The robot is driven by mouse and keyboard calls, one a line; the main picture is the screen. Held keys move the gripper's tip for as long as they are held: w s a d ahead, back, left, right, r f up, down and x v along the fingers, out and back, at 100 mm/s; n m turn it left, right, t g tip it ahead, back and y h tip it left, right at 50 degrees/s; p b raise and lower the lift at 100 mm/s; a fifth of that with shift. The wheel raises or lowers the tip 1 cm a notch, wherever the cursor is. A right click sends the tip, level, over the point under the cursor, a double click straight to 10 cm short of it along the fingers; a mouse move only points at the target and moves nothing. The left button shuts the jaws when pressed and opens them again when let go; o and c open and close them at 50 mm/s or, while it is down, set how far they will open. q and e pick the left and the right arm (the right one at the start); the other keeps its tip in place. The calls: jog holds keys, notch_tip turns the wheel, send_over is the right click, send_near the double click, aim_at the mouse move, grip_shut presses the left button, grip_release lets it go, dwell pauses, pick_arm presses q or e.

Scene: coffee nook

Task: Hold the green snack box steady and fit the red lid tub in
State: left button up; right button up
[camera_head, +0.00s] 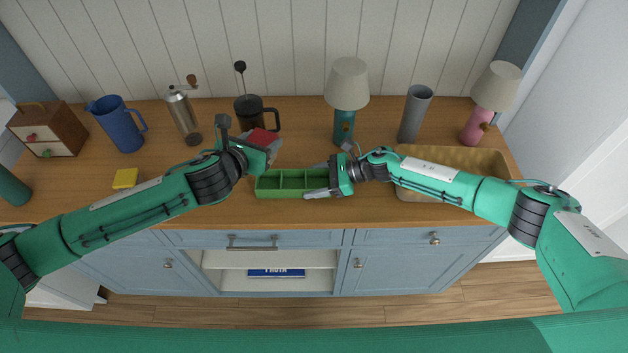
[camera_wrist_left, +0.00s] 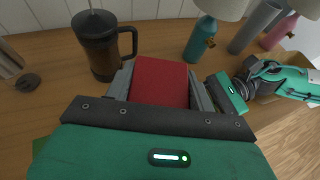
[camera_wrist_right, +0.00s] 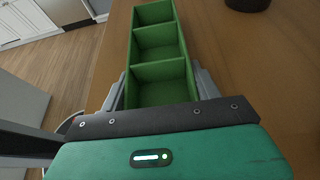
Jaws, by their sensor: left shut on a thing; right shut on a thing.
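The green snack box (camera_head: 285,193) sits on the counter near its front edge. The right wrist view shows its open, empty compartments (camera_wrist_right: 157,45) in a row. My right gripper (camera_head: 318,181) is shut on the box's right end, one finger on each side. My left gripper (camera_head: 268,152) is shut on the red lid tub (camera_head: 262,138), which it holds above and behind the box's left part. In the left wrist view the tub's red lid (camera_wrist_left: 160,80) shows between the fingers; the tub's lower part is hidden.
Behind stand a French press (camera_head: 254,113), a teal lamp (camera_head: 345,95), a grey cylinder (camera_head: 414,113) and a pink lamp (camera_head: 490,100). A tan tray (camera_head: 470,160) lies right, under my right arm. A yellow block (camera_head: 126,178), blue jug (camera_head: 118,125) and grinder (camera_head: 183,115) are left.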

pick_arm(q)
jog(key=n+t+y, duration=0.1)
jog(key=n+y, duration=0.2)
jog(key=shift+d+y, duration=0.1)
jog(key=shift+y, duration=0.3)
jog(key=shift+n+y, duration=0.8)
jog(key=shift+n, duration=0.1)
send_over(268, 175)
jog(key=s, duration=0.3)
notch_tip(268, 175, down, 7)
jog(key=shift+d+f, duration=0.15)
jog(key=shift+d, duration=0.2)
jog(key=shift+s+f, duration=0.1)
jog(key=shift+f, duration=0.45)
dwell(0.9)
jog(key=shift+f, duration=0.65)
jog(key=shift+f, duration=0.15)
jog(key=shift+f, duration=0.35)
jog(key=shift+f, duration=0.9)
dwell(0.3)
